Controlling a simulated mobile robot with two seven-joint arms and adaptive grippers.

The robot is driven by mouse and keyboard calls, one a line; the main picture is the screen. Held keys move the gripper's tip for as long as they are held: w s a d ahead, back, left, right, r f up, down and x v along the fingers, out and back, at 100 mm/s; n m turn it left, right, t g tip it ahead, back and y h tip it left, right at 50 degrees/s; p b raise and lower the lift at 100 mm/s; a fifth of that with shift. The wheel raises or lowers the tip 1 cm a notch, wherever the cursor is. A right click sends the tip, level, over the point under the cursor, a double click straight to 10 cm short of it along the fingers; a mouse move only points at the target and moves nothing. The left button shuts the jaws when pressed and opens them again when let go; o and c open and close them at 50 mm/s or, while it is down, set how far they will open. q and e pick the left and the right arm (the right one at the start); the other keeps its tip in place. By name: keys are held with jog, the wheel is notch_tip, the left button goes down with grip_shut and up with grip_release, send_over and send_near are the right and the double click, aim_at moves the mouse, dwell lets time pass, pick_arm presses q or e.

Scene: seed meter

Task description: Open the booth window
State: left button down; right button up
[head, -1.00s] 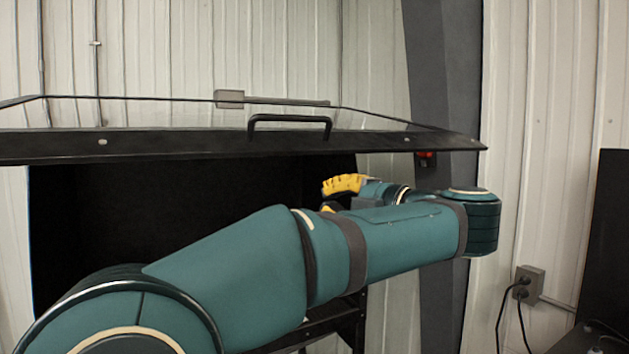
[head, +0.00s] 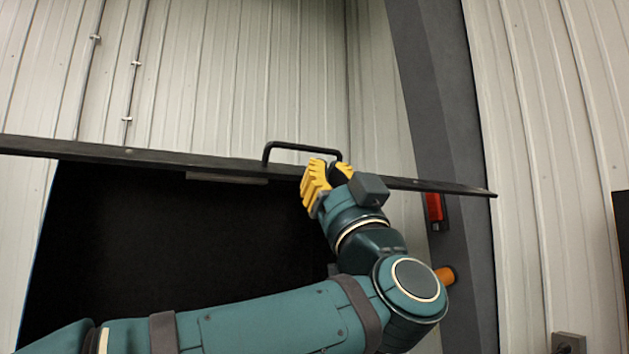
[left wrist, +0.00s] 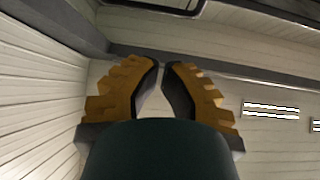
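The booth window (head: 80,149) shows as a thin black frame, seen almost edge-on, jutting out over the dark booth opening (head: 160,230). Its black bar handle (head: 300,147) stands on top of the frame. My left gripper (head: 330,164) points upward at the frame's edge, just below the right end of the handle, and hides part of the frame. Whether it touches the frame is unclear. In the left wrist view its yellow fingers (left wrist: 160,66) lean close together with a narrow gap and nothing seen between them. My right gripper is out of view.
A dark grey post (head: 445,130) stands right of the window, with a red-fronted box (head: 434,207) on it. Pale ribbed walls lie behind. A grey outlet box (head: 568,343) is at the lower right. Lamps (left wrist: 270,109) show in the left wrist view.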

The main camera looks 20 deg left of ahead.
aim_at(297, 149)
pick_arm(q)
jog(key=w+a+r, duration=0.1)
jog(key=a, duration=0.1)
jog(key=w+a+r, duration=0.1)
jog(key=w+a, duration=0.1)
jog(key=w+a+r, duration=0.1)
jog(key=w+a, duration=0.1)
jog(key=shift+w+r+p, duration=0.1)
jog(key=shift+r+p, duration=0.2)
jog(key=shift+p, duration=0.1)
jog(key=shift+a+f+g, duration=0.15)
jog(key=shift+f+g, duration=0.1)
jog(key=shift+g, duration=0.05)
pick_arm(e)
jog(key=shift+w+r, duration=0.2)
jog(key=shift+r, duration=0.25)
pick_arm(q)
jog(key=shift+w, duration=0.1)
